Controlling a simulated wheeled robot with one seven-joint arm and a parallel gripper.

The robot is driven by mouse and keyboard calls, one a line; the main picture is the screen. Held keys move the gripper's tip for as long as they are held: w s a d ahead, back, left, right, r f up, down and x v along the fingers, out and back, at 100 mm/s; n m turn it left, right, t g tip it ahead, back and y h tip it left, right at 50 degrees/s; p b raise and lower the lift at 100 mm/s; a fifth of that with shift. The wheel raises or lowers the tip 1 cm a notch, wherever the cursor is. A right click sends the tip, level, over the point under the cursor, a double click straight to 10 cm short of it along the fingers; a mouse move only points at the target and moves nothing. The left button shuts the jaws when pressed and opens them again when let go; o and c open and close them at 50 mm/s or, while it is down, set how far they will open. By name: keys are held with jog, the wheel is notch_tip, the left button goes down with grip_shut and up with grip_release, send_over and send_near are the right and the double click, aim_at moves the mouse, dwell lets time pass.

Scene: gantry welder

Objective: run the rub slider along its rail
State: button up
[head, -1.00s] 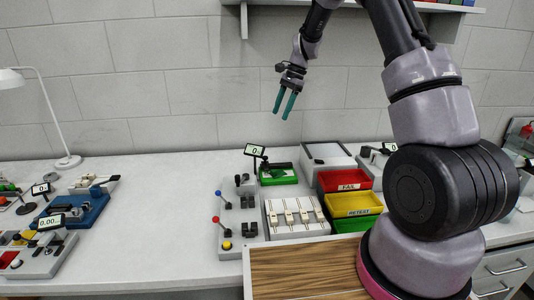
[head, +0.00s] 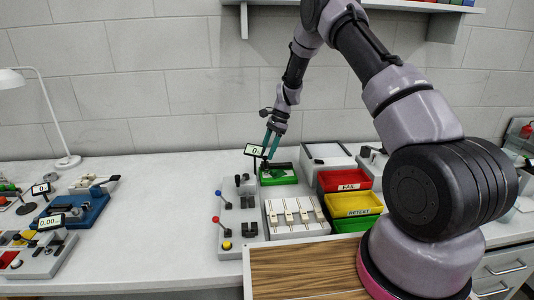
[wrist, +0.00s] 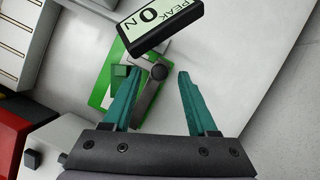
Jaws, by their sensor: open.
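A green-based device (head: 288,181) stands at the back of the bench; no label marks the rub slider. In the wrist view its green base (wrist: 103,90) carries a small green block (wrist: 120,72) and a grey bar (wrist: 147,98) with a round dark knob (wrist: 158,72) at one end. My gripper (head: 268,157) is pointing down over the device, just beside its display. In the wrist view the gripper (wrist: 156,76) is open and empty, and the knob shows between its teal fingertips. Whether the fingers are level with the knob, I cannot tell.
A display (head: 255,150) reading 0, marked PEAK N in the wrist view, rises close to my fingers. A tray of white pieces (head: 317,229) lies in front. Red (head: 330,181) and yellow (head: 340,211) bins stand right. Free bench top (head: 160,200) lies left.

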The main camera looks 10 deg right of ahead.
jog(key=shift+s+a+f, duration=0.1)
jog(key=shift+a+f, duration=0.1)
jog(key=shift+f, duration=0.3)
grip_shut()
jog(key=shift+r, duration=0.1)
dwell(1.1)
